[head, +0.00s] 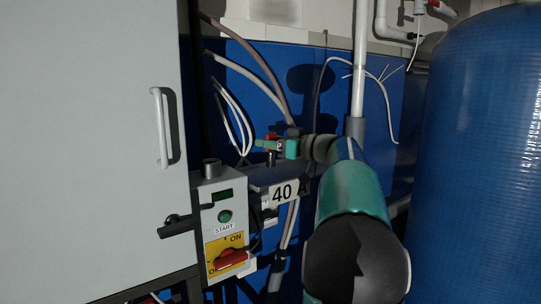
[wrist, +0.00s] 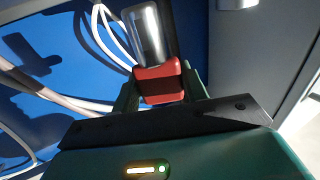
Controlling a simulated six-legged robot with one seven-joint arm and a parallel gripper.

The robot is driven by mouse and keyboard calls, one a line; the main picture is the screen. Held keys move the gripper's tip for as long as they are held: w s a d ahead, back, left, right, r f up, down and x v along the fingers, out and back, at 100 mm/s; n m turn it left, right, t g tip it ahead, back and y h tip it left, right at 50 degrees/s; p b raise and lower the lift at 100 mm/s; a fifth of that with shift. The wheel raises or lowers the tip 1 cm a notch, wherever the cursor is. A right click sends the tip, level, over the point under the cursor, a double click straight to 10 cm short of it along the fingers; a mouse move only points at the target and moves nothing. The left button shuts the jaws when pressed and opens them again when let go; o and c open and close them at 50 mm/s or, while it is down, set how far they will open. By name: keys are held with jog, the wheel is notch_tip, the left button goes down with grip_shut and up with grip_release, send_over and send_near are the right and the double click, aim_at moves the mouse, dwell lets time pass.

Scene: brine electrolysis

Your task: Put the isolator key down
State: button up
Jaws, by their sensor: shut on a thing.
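The isolator key has a red head and a bare metal cylinder; in the wrist view the red head (wrist: 160,82) sits between my fingers, with the metal part beyond it. In the head view a small red part of the key (head: 270,136) shows at the tip of my gripper (head: 272,146). My gripper (wrist: 158,92) is shut on the red head. It is above a small grey shelf (head: 262,180) labelled 40 A. A short dark piece shows under the fingertips; I cannot tell whether it touches the shelf.
Left of the shelf is a grey control box (head: 208,190) with a green START button (head: 225,216) and a red ON/OFF switch (head: 231,259). A grey cabinet (head: 90,150) stands left, a large blue tank (head: 480,150) right. Cables (head: 258,70) hang behind.

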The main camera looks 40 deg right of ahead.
aim_at(271, 155)
jog(key=shift+w+d+f, duration=0.2)
jog(key=shift+f, duration=0.2)
notch_tip(271, 155, down, 3)
jog(key=shift+w+r, duration=0.1)
jog(key=shift+r, duration=0.1)
jog(key=shift+f, duration=0.2)
jog(key=shift+f, duration=0.1)
jog(key=o, duration=1.1)
